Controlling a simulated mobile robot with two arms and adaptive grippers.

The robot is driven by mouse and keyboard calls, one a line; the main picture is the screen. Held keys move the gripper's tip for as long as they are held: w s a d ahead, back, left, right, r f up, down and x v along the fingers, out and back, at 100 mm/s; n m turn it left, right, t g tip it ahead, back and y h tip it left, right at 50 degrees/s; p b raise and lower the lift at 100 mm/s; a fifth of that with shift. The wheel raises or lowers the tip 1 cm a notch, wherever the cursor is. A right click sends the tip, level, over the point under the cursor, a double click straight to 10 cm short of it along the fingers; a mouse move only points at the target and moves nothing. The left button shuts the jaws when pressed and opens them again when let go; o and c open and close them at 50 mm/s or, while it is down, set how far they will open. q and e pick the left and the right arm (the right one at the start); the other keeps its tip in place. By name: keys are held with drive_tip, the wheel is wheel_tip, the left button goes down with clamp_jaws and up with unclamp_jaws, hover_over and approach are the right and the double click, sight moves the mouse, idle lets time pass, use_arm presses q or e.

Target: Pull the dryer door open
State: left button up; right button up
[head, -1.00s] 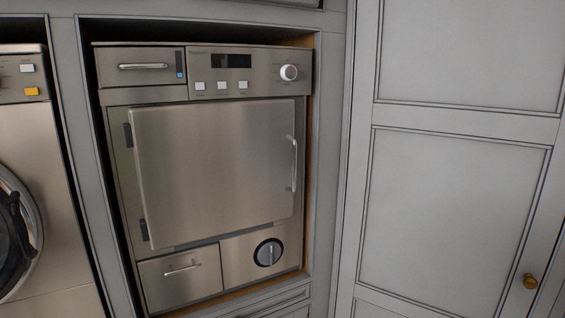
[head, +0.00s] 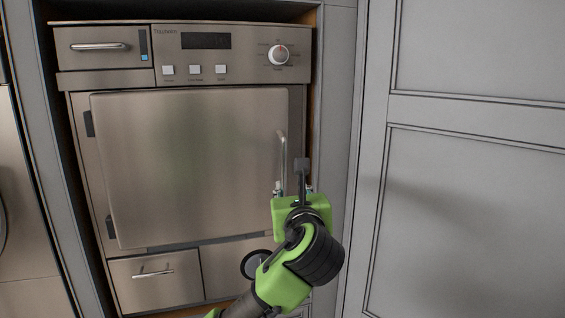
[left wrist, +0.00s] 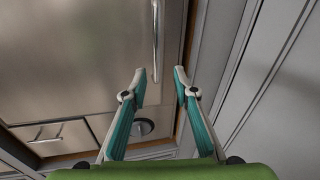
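The dryer door (head: 185,165) is a flat steel panel and looks shut, with dark hinges on its left side. Its vertical bar handle (head: 282,158) is near the right edge. My left gripper (head: 292,172) is in front of the door's lower right edge, by the handle. In the left wrist view, my left gripper (left wrist: 160,72) is open with empty space between its fingers. The handle (left wrist: 156,38) shows above the gap, its lower end near the fingertips. I cannot tell whether they touch. My right gripper is not in view.
The dryer sits in a grey cabinet surround. A grey panelled cabinet door (head: 475,220) is close on the right. A control panel with a dial (head: 278,54) is above the door, and a small lower drawer (head: 155,280) is below it.

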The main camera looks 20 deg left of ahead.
sight(284, 159)
use_arm(q)
wheel_tip(284, 159, up, 4)
drive_tip(key=s, duration=0.2)
drive_tip(key=shift+m, duration=0.4)
drive_tip(key=p+x, duration=0.3)
drive_tip(key=x, duration=1.1)
drive_tip(key=shift+r, duration=0.1)
drive_tip(key=shift+d, duration=0.1)
clamp_jaws()
